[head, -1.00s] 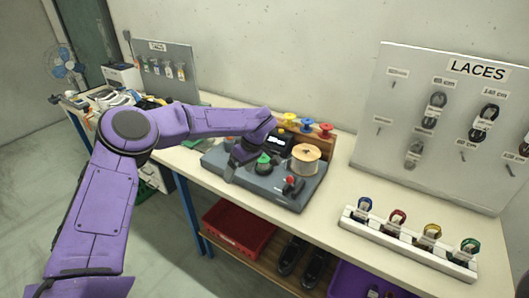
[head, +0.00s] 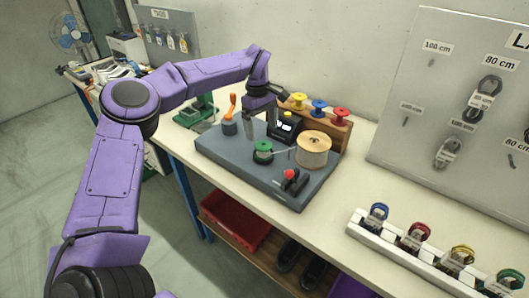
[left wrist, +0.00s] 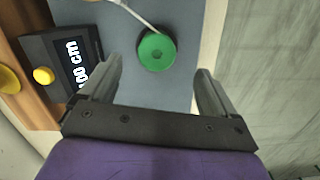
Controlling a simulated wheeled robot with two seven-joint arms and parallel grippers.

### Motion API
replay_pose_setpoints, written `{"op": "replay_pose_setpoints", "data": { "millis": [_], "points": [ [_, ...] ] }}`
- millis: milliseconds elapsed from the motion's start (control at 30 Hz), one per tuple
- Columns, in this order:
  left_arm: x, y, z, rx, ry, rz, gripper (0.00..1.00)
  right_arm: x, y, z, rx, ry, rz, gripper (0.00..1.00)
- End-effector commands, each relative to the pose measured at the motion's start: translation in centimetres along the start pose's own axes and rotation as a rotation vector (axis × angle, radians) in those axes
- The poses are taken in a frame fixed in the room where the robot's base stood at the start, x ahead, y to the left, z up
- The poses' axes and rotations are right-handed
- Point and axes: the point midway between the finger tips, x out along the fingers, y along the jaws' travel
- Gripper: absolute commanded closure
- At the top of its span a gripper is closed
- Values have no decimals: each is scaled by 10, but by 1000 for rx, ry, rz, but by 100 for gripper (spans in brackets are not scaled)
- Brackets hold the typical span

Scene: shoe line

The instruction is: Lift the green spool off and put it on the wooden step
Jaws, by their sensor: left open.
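The green spool (head: 262,149) sits on the grey machine base (head: 225,150), in front of the dark display box. My left gripper (head: 264,128) is open and empty above it, fingers pointing down. In the left wrist view, the green spool (left wrist: 157,51) lies just beyond and between the fingertips (left wrist: 158,70), apart from both. A thin pale rod or strand reaches the spool's edge. The wooden step (head: 342,137) stands behind the machine, with yellow, blue and red spools on it. Part of it shows at the left of the left wrist view (left wrist: 14,45). My right gripper is out of view.
A large cream reel (head: 313,149) stands right of the green spool. A red-knobbed lever (head: 290,177) is at the base's front and an orange-handled tool (head: 231,118) at its left.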

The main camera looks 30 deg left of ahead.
Motion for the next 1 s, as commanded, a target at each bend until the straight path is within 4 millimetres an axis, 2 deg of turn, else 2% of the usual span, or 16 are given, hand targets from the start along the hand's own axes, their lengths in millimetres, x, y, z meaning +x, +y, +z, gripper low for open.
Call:
{"op": "replay_pose_setpoints", "data": {
  "millis": [100,200,367,500,733,767,933,1000],
  "points": [
    [18,0,0,0,-2,-2,10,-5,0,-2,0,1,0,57],
    [28,0,0,-1,-2,-2,10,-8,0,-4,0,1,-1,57],
    [54,0,-4,-1,-2,-4,10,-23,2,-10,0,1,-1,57],
    [75,0,-5,-1,0,-2,10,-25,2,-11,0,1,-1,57],
    [79,1,-5,-1,0,1,10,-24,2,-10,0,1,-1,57],
    [79,1,-5,-1,0,1,16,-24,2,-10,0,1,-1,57],
    [79,1,-5,-1,0,1,72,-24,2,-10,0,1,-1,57],
    [79,1,-5,-1,0,1,84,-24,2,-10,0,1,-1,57]
  ]
}}
